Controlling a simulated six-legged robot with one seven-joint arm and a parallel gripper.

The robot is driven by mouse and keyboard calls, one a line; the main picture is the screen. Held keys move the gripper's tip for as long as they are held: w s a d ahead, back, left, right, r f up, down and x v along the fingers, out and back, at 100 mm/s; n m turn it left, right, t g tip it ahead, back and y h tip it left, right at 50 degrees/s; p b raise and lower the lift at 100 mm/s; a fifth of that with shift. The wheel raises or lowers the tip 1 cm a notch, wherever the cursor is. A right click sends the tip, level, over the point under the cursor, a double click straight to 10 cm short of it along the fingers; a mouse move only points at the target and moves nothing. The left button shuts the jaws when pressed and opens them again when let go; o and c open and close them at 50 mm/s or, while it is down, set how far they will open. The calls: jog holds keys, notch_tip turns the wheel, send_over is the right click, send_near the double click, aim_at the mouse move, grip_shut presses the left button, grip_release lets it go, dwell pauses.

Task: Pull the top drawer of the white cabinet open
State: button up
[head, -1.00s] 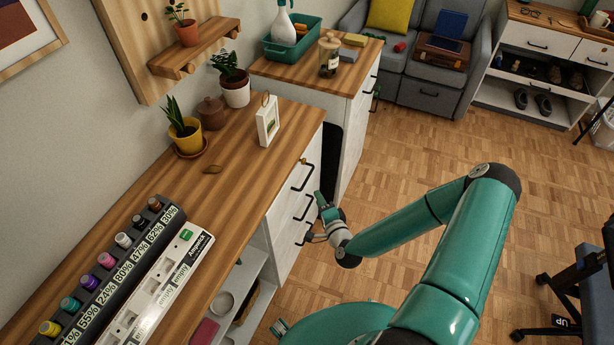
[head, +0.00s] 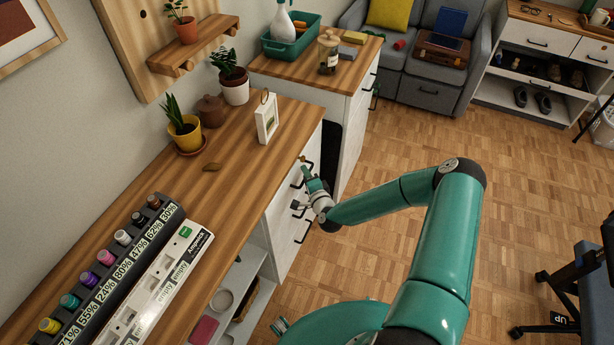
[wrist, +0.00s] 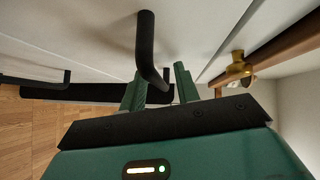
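The white cabinet (head: 283,215) stands under the wooden worktop, with black bar handles on its stacked drawer fronts. The top drawer (wrist: 100,35) looks shut. My gripper (head: 308,174) is at the top drawer's handle (head: 299,184), partly covering it in the head view. In the wrist view the black handle (wrist: 147,40) runs between the two green fingers of my gripper (wrist: 159,72). The fingers are apart, one on each side of the handle, with a gap visible. Whether either finger touches it I cannot tell.
A brass knob-like piece (wrist: 238,68) sits by the worktop edge close to my gripper. A lower handle (wrist: 35,78) shows at left in the wrist view. A second white cabinet (head: 352,135) stands behind. The wooden floor (head: 400,250) before the drawers is clear.

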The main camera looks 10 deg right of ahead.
grip_shut()
jog(key=s+d, duration=1.1)
jog(key=d, duration=0.5)
jog(key=shift+s+d, duration=0.2)
jog(key=shift+s, duration=0.2)
jog(key=shift+o, duration=0.2)
grip_release()
jog(key=s+d+r, duration=0.2)
jog(key=s, duration=1.1)
jog(key=shift+s, duration=0.3)
